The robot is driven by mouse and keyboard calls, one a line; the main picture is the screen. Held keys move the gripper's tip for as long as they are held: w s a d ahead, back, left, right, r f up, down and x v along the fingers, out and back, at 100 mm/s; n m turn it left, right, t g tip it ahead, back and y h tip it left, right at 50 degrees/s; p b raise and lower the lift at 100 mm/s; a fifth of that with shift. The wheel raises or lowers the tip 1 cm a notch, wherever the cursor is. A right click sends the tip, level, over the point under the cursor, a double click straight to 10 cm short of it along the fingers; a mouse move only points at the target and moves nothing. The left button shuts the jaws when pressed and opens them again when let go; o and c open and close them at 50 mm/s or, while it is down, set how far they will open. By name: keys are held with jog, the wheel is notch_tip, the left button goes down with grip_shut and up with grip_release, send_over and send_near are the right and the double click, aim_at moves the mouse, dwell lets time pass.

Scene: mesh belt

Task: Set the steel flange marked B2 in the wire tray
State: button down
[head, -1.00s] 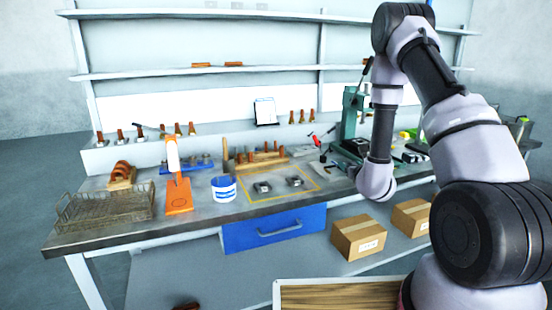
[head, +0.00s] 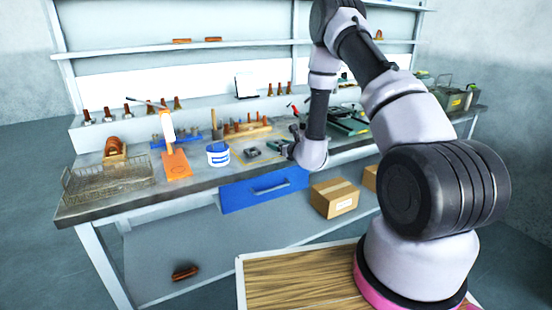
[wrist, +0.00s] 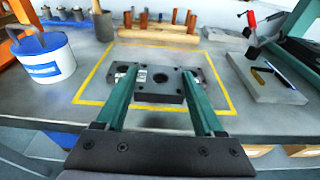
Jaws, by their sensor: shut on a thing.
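My gripper (wrist: 160,108) has its two green fingers shut on a dark steel flange (wrist: 163,95), a block with a round hole on top. A small pale label shows near the left finger, but I cannot read its mark. I cannot tell whether the block touches the bench. In the head view my gripper (head: 284,149) is at the right part of the yellow-outlined area, and the held flange is hard to make out there. Another steel flange (head: 250,153) lies just left of it. The wire tray (head: 105,190) stands at the bench's far left end and looks empty.
A white and blue tub (head: 217,154) and an orange stand (head: 177,165) are between my gripper and the tray. A wooden peg rack (head: 247,130) is behind the outlined area.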

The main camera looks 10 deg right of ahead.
aim_at(279, 160)
jog(key=shift+f, duration=2.55)
grip_release()
jog(key=shift+f, duration=0.15)
